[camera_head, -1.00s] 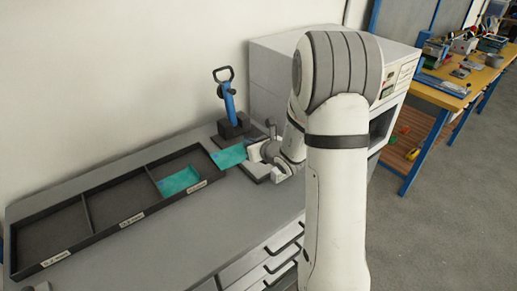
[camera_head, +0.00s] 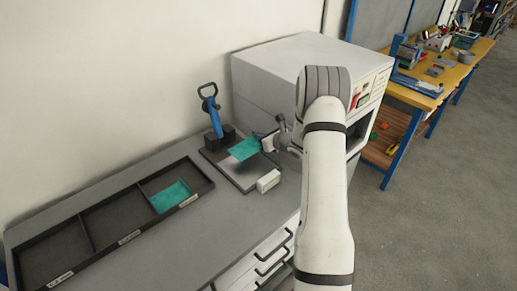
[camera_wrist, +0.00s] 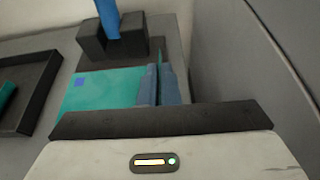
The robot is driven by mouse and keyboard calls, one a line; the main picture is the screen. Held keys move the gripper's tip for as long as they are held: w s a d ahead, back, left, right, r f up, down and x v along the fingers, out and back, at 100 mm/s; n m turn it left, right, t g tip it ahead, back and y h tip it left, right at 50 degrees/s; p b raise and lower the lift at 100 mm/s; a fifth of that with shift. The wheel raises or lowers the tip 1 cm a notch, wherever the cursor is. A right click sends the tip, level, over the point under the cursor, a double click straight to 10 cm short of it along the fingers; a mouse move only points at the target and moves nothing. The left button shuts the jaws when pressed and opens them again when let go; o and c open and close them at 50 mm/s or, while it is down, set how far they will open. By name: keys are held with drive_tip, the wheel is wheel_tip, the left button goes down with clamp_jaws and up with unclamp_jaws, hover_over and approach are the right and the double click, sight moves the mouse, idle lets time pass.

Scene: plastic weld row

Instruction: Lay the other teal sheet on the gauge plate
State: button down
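A teal sheet (camera_head: 244,149) is in my gripper (camera_head: 268,142), which is shut on its right edge in the head view. The sheet sticks out to the left over the grey gauge plate (camera_head: 240,178), seemingly a little above it; the exact gap is hard to tell. In the wrist view the sheet (camera_wrist: 105,90) lies left of my gripper's fingers (camera_wrist: 160,88), in front of the dark clamp block. More teal sheet material (camera_head: 170,197) lies in the right compartment of the black tray (camera_head: 128,238).
A blue-handled tool (camera_head: 213,118) stands in a dark block at the plate's back left. A white block (camera_head: 269,181) sits at its front right corner. A large white cabinet (camera_head: 285,75) stands close behind and right. The tray's other two compartments look empty.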

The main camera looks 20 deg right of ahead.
sight(260, 153)
drive_tip(key=shift+f+p, duration=0.35)
drive_tip(key=shift+f, duration=2.1)
drive_tip(key=shift+f, duration=0.1)
drive_tip(key=shift+f, duration=0.15)
drive_tip(key=c, duration=1.7)
unclamp_jaws()
drive_tip(key=shift+r, duration=0.2)
